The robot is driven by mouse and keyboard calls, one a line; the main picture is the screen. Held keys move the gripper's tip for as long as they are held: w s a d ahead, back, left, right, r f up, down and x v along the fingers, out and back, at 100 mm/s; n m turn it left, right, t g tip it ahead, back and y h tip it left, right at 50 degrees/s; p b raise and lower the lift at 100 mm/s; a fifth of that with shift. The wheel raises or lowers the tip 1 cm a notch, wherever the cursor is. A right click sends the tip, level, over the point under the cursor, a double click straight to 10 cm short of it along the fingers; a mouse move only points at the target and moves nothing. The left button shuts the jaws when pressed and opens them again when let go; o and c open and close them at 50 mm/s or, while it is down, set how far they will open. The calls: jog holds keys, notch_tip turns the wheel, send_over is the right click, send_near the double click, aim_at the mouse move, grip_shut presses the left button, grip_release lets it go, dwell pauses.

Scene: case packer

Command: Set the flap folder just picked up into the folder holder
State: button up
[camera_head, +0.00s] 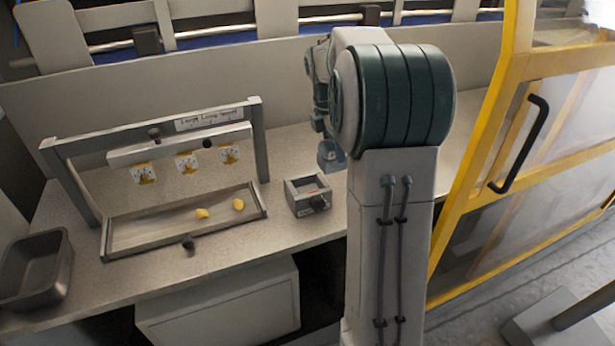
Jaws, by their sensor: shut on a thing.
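My gripper (320,124) is at the left side of my raised arm, partly hidden by the arm's big dark joint. It is shut on a small blue-grey piece, which I take to be the flap folder (331,156). The piece hangs below the gripper, above the worktop. The folder holder appears to be the small grey open-topped box (308,196) with a dark knob on its front and a bit of red inside. It sits on the worktop to the left of and below the held piece in the picture, apart from it. The finger contact is too small to make out.
A grey frame (255,140) with hanging yellow-and-white parts (186,163) stands left of the box. Below it is a shallow tray (150,232) with two yellow pieces (202,213). A dark bin (37,268) is far left. A yellow-framed guard door (470,190) stands right.

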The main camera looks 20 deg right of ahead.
jog(key=shift+w+a+f+p, duration=0.15)
jog(key=shift+w+a+f, duration=0.1)
jog(key=shift+a+f, duration=0.95)
jog(key=shift+w+a+f+p, duration=0.25)
jog(key=shift+a+f, duration=0.6)
jog(key=shift+f, duration=0.55)
jog(key=shift+w+a+f+p, duration=0.1)
jog(key=shift+w+a+f, duration=0.2)
jog(key=shift+a+f, duration=0.9)
jog(key=shift+d+f, duration=0.15)
jog(key=shift+f, duration=0.05)
jog(key=o, duration=1.3)
